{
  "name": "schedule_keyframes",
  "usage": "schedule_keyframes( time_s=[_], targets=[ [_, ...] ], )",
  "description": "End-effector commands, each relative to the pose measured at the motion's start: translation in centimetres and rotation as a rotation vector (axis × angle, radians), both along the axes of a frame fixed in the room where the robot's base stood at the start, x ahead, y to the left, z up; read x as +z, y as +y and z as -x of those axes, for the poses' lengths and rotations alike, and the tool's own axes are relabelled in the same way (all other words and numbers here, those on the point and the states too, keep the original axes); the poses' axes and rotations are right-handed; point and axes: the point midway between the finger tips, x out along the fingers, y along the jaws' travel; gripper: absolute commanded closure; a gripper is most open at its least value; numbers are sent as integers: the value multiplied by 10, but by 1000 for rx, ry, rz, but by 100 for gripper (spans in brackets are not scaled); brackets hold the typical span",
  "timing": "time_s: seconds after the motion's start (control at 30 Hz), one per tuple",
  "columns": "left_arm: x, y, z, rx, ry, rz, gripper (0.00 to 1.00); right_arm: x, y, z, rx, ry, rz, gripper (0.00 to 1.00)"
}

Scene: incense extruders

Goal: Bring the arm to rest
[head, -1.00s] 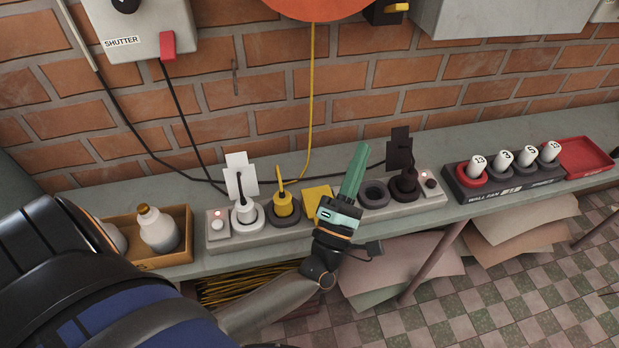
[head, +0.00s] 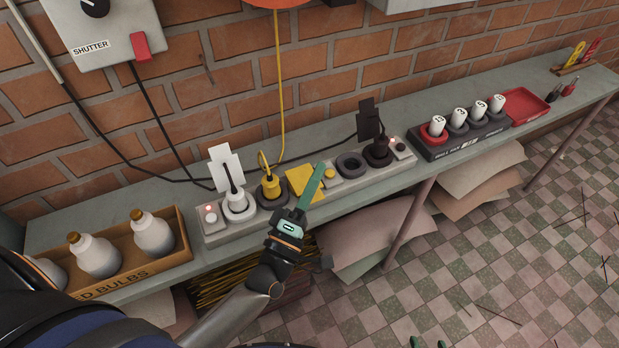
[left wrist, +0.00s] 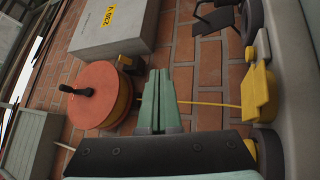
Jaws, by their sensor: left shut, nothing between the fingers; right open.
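My left gripper (head: 317,174) is shut and empty. Its green fingers point up and away from me, in front of the grey socket strip and overlapping the edge of a yellow plate (head: 303,183) in the picture. In the left wrist view the closed fingers (left wrist: 160,88) are pressed together, with the brick wall and an orange-red reel behind them. My right gripper (head: 428,343) shows only as two separate green fingertips at the bottom edge, over the tiled floor; it is open, and the rest is out of view.
The socket strip (head: 215,238) on the bench carries a white plug (head: 236,203), a yellow plug (head: 271,188) and a black plug (head: 378,148). A bulb box (head: 165,262) stands left; a fuse rack (head: 465,140) and red tray (head: 540,112) stand right. Open floor lies in front.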

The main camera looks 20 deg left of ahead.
Motion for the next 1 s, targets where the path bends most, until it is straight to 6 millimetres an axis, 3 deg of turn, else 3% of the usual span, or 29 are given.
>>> schedule_keyframes(
  time_s=[0.5,0.63,0.77,0.87,1.0],
  targets=[
    [0,0,0,0,1,-2,100,0,0,0,0,-1,0,38],
    [-11,-4,4,-6,48,-88,100,3,0,0,0,-1,0,38],
    [-53,-15,23,-42,198,-398,100,10,0,0,0,-1,0,38],
    [-101,-17,52,-106,344,-732,100,16,0,0,0,-1,0,38],
    [-160,-5,101,-235,519,-1157,100,22,0,0,0,-1,0,38]
  ],
)
